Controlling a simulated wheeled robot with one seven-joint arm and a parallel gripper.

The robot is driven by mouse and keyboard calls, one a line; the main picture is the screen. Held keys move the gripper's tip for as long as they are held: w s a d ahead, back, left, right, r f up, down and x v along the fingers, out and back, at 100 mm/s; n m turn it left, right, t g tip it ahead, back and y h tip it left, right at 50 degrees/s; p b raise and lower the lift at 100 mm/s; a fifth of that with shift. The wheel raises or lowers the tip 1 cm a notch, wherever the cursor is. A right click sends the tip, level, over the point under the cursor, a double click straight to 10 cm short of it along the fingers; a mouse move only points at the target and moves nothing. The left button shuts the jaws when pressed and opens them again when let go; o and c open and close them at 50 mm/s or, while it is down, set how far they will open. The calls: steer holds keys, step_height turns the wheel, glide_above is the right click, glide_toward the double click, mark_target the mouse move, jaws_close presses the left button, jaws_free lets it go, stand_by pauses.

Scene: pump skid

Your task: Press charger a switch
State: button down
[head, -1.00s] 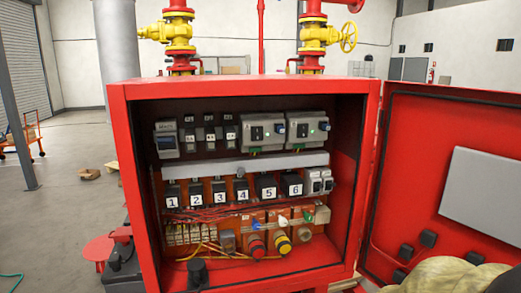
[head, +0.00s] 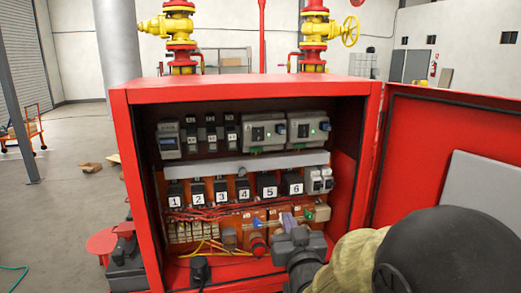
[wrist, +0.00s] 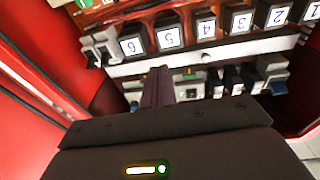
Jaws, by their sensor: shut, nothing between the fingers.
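Two grey charger-like units sit on the top row inside the open red cabinet, a left one (head: 262,133) and a right one (head: 307,129). Each has a dark square and a small blue part on its front; I cannot read which is charger a. The right unit shows a green light. My gripper (head: 289,219) is in front of the cabinet's lower right, below both units and apart from them. In the wrist view its fingers (wrist: 158,87) are together and empty, in front of part of a grey unit (wrist: 190,90). The switch itself is too small to make out.
Numbered black modules (head: 245,190) fill the middle row, with a grey strip (head: 240,165) above them and red wires below. The cabinet's red frame (head: 133,190) and open door (head: 435,135) bound the space on both sides. A red knob (head: 257,243) sits low inside.

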steer(key=s+a+r+t+y, duration=0.1)
steer(key=a+r+t, duration=0.1)
steer(key=r, duration=0.2)
steer(key=s+a+r+n+t+y, duration=0.1)
steer(key=s+r+t+y, duration=0.1)
steer(key=r, duration=0.3)
steer(key=shift+s+a+r+t+p, duration=0.25)
steer(key=shift+a+r+t+p, duration=0.1)
steer(key=shift+t, duration=0.25)
steer(key=p, duration=0.7)
glide_toward(257, 137)
step_height(257, 137, up, 5)
steer(key=w, duration=0.1)
steer(key=w+p, duration=0.1)
steer(key=w+a+f, duration=0.1)
steer(key=shift+w, duration=0.25)
steer(key=shift+w+a+f+p, duration=0.1)
steer(key=shift+w+f+p, duration=0.15)
steer(key=shift+w+p, duration=0.2)
